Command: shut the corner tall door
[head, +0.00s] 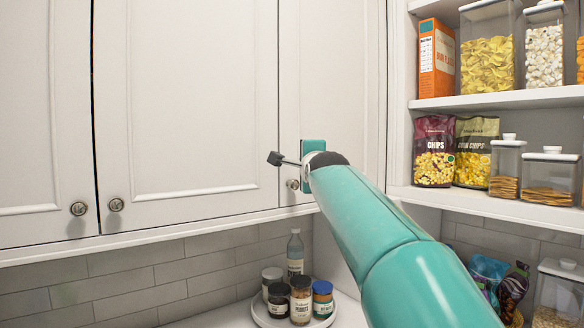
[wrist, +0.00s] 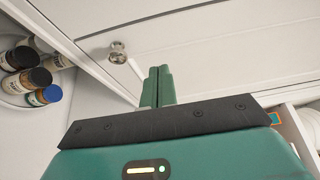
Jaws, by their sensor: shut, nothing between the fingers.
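The corner door (head: 335,75) is the narrow white panelled door at the right end of the upper cabinets, beside the open shelves. It looks about flush with its neighbour, and I see no clear gap. Its round metal knob (head: 293,184) sits low at its left edge; the knob also shows in the wrist view (wrist: 118,52). My gripper (wrist: 158,72) is shut and empty, its green fingers side by side close to the door's lower part, near the knob. I cannot tell if they touch it. In the head view my arm hides the door's lower right part.
Two more white doors (head: 185,95) (head: 40,110) continue left. Shelves (head: 500,102) on the right hold jars, chip bags and a box (head: 436,60). A round tray (head: 262,312) of jars and a bottle stands below on the counter. Air before the left doors is free.

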